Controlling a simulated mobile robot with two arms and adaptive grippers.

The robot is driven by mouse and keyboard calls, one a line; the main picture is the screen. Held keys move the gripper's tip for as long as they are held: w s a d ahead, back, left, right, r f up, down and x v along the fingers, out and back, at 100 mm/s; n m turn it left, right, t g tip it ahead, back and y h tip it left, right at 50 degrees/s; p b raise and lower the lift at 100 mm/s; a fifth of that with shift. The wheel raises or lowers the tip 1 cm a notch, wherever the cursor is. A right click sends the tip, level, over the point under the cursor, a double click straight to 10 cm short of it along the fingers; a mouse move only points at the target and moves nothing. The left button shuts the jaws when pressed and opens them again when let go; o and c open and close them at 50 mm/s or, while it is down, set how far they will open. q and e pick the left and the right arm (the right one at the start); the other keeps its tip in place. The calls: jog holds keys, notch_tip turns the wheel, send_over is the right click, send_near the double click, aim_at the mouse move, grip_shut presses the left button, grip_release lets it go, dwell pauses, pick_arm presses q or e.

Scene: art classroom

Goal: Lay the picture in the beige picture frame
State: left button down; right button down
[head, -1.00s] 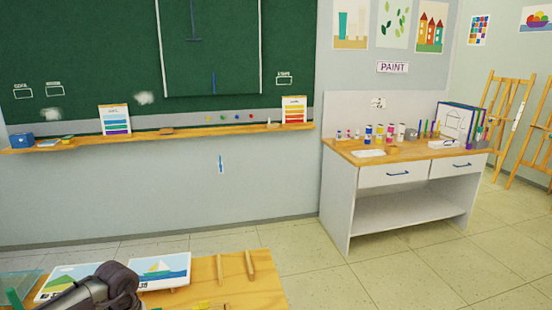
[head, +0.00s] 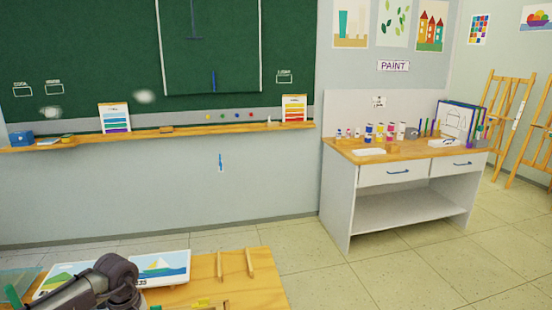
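A picture of a sailboat on blue water (head: 160,268) lies on the wooden table at the bottom of the head view. A second picture with green and yellow shapes (head: 58,278) lies to its left, partly behind my dark arm. I cannot tell which picture the task means. No beige picture frame can be made out for certain. My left arm (head: 105,282) comes in from the lower left and covers part of both pictures. Its fingertips are not visible. My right gripper is out of view.
The wooden table (head: 255,290) has two wooden pegs (head: 249,263) and small yellow items (head: 205,304) on it. A clear bin (head: 18,282) stands at its left edge. A paint counter (head: 440,152) stands at the back right, with open floor (head: 390,270) before it.

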pick_arm(q)
jog(key=shift+w+a+b, duration=0.1)
jog(key=shift+w+b, duration=0.2)
dwell(0.5)
jog(key=shift+r+p, duration=2.1)
jog(key=shift+r, duration=1.45)
jog(key=shift+f, duration=0.1)
